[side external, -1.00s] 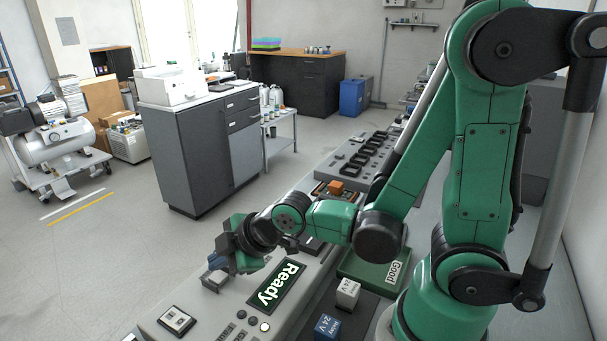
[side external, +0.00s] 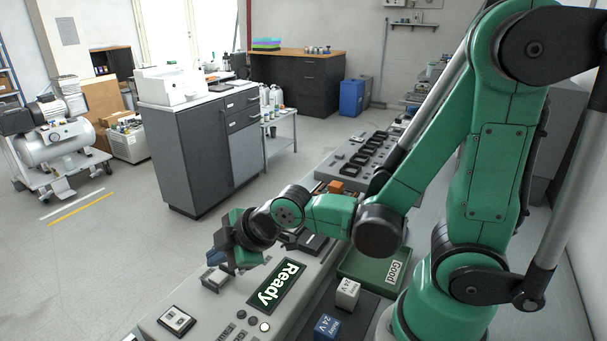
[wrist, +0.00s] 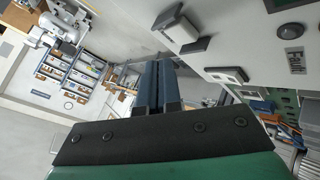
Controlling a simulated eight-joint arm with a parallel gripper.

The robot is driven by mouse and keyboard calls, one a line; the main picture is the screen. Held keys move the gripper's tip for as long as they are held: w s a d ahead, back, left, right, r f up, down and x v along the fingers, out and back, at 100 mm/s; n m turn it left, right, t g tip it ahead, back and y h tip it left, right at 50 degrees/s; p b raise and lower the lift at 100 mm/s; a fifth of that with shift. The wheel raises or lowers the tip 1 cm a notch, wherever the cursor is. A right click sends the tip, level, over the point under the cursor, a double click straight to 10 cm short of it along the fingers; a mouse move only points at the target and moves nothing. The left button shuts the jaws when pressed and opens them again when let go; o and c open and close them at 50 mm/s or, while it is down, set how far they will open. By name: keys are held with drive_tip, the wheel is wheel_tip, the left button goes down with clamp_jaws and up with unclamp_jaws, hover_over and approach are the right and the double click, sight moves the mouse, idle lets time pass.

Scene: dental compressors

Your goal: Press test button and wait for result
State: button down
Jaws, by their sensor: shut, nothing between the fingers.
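The test console (side external: 222,303) runs along the bench, and its display (side external: 275,285) reads "Ready" in lit letters. A pale block-shaped part (side external: 215,279) sits on the console just below my gripper (side external: 213,257). A square switch (side external: 177,320) and a small round white button (side external: 265,327) lie nearer the camera. I cannot tell which control is the test button. My gripper is shut and empty, at the console's left edge; its blue fingers also show side by side in the wrist view (wrist: 158,82). Whether they touch anything is unclear. A "Fault" label (wrist: 295,60) shows in the wrist view.
A white relay block (side external: 348,292) and a blue one (side external: 327,327) stand on a dark mat right of the console. A green tray labelled "Good" (side external: 372,272) lies behind them. An orange block (side external: 336,187) sits farther back. Open floor lies to the left.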

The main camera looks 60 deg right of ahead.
sight(224, 277)
drive_tip(key=shift+r, duration=2.1)
drive_tip(key=s+d+r+m+g+h, duration=0.1)
drive_tip(key=s+d+m, duration=0.4)
drive_tip(key=m, duration=0.6)
drive_tip(key=shift+r+g+h, duration=0.4)
drive_tip(key=shift+r+g, duration=0.05)
drive_tip(key=shift+g, duration=0.05)
drive_tip(key=shift+d, duration=0.1)
